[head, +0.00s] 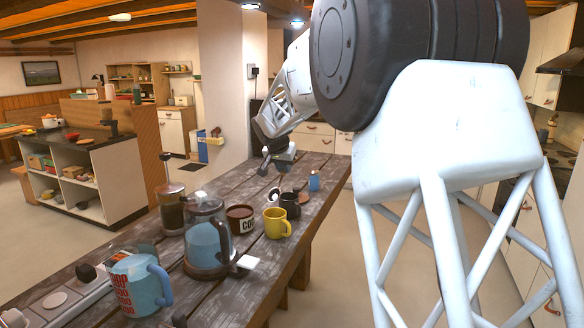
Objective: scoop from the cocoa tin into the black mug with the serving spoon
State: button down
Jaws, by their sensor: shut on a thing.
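The cocoa tin (240,218), brown with pale letters, stands upright on the wooden table, left of the yellow mug. The black mug (290,206) stands upright behind the yellow mug, to the right of the tin. My gripper (277,158) is above the far part of the table, beyond and above both, small in the picture. It is shut on what appears to be the serving spoon (263,168), a dark thin piece under the jaws. The spoon's bowl and any load in it are too small to make out. The insides of tin and mug are hard to see.
A yellow mug (277,223) stands in front of the black mug. A glass jug (207,243), a French press (171,212) and a blue mug (137,285) crowd the left and near table. A small blue object (314,182) stands at the right edge.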

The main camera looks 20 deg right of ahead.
jog(key=w+a+r+m+h, duration=0.1)
jog(key=a+r+m+h, duration=0.1)
jog(key=a, duration=0.4)
jog(key=w+a+r+m+h, duration=0.2)
jog(key=a+m+h, duration=0.1)
jog(key=a, duration=0.2)
jog(key=shift+w+a+r+g+h, duration=0.15)
jog(key=shift+a+g+h, duration=0.25)
notch_tip(320, 180, down, 12)
dwell(1.6)
jog(key=shift+f, duration=0.2)
jog(key=shift+w+d, duration=0.1)
jog(key=shift+d, duration=0.15)
dwell(0.5)
jog(key=shift+w+d, duration=0.15)
jog(key=shift+d, duration=0.3)
